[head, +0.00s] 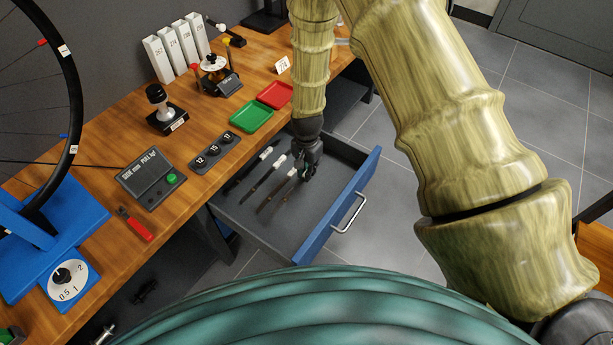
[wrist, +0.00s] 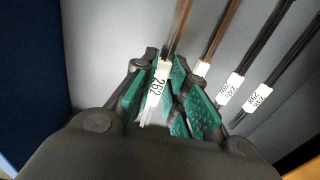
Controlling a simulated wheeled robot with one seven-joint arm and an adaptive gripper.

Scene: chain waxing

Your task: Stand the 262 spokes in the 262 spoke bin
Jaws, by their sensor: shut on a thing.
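My gripper (head: 307,168) is down inside the open drawer (head: 297,228). In the wrist view its green-padded fingers (wrist: 165,95) are shut on the white label band of the 262 spokes (wrist: 157,92), a thin brownish bundle. Part of the band is hidden between the fingers. Whether the bundle touches the drawer floor I cannot tell. Four tall white bins stand in a row at the back of the bench; the leftmost (head: 158,60) seems to be the 262 spoke bin, but its small print is hard to read.
Other labelled spoke bundles (wrist: 237,83) lie close to the right of the held one in the wrist view. On the bench are a green tray (head: 251,116), a red tray (head: 275,95), a black-knobbed tool (head: 164,108) and a grey gauge box (head: 150,178). A wheel (head: 75,90) stands at left.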

